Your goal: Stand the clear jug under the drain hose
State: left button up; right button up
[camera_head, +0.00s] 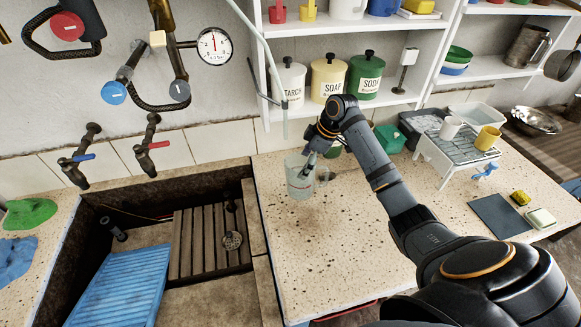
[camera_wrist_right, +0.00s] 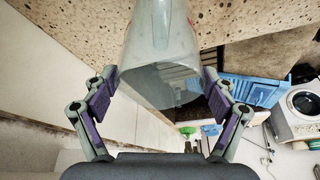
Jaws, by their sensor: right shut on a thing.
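The clear jug (camera_head: 299,181) is upright at the back left of the speckled counter; I cannot tell whether its base touches the counter. My right gripper (camera_head: 313,158) is at its rim and shut on it. In the right wrist view the jug (camera_wrist_right: 160,55) fills the space between the two fingers (camera_wrist_right: 160,100), its wide mouth towards me. The pale drain hose (camera_head: 267,62) hangs down the wall in the head view, its lower end just above the jug's rim in the picture. My left gripper is in neither view.
A stone trough (camera_head: 257,215) with a blue washboard (camera_head: 120,285) lies left of the jug. Labelled canisters (camera_head: 327,80) stand on the shelf behind. A wire rack (camera_head: 460,150) with mugs stands to the right. The front middle counter (camera_head: 335,250) is clear.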

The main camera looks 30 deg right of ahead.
jog(key=w+a+f, duration=0.1)
jog(key=a+f, duration=0.1)
jog(key=w+a+f+p, duration=0.1)
jog(key=a, duration=0.1)
jog(key=shift+w, duration=0.3)
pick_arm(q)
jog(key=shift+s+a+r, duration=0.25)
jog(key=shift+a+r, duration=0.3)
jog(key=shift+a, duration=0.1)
pick_arm(e)
jog(key=shift+s+r, duration=0.1)
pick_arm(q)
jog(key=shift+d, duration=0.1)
pick_arm(e)
jog(key=o, duration=1.4)
pick_arm(q)
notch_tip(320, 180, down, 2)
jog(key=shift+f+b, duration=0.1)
jog(key=shift+b, duration=1.05)
pick_arm(e)
jog(key=v, duration=1.2)
